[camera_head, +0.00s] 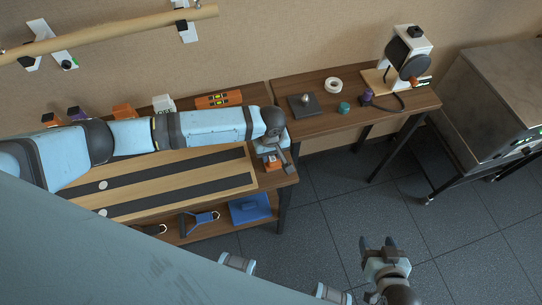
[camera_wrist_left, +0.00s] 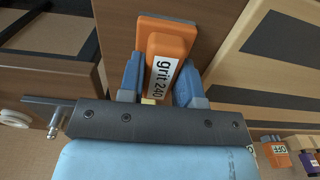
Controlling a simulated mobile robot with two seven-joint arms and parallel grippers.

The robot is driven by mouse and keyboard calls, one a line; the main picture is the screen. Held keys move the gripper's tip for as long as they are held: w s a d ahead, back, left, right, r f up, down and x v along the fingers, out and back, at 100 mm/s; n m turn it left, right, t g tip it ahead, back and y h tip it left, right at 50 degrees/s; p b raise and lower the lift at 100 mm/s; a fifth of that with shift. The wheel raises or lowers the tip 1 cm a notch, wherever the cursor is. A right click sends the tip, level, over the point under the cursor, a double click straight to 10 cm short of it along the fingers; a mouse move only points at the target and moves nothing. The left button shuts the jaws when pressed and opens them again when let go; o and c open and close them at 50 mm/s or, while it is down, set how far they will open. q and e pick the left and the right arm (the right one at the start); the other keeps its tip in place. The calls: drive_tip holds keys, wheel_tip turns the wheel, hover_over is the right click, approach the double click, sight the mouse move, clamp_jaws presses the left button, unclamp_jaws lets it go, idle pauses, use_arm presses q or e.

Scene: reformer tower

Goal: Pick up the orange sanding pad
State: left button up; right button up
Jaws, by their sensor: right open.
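The orange sanding pad (camera_head: 271,162) sits at the right end of the long workbench in the head view, partly hidden by my left gripper (camera_head: 281,152). In the left wrist view the pad (camera_wrist_left: 165,48) has a dark base and a white label reading "grit 240". My left gripper's blue fingers (camera_wrist_left: 159,82) stand on either side of it and appear to touch it. The pad looks to be still at the bench top. My right gripper (camera_head: 378,243) is open and empty over the floor at the lower right.
A wooden board with dark strips (camera_head: 180,178) lies beside the pad on the workbench (camera_head: 284,178). A blue object (camera_head: 250,207) and clamps (camera_head: 197,219) are on the lower shelf. A second table (camera_head: 318,123) holds a sander (camera_head: 405,60). The floor (camera_head: 330,215) is clear.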

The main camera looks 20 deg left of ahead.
use_arm(q)
drive_tip(key=shift+r, duration=0.1)
wheel_tip(320, 180, up, 20)
drive_tip(key=shift+p, duration=0.4)
idle(0.3)
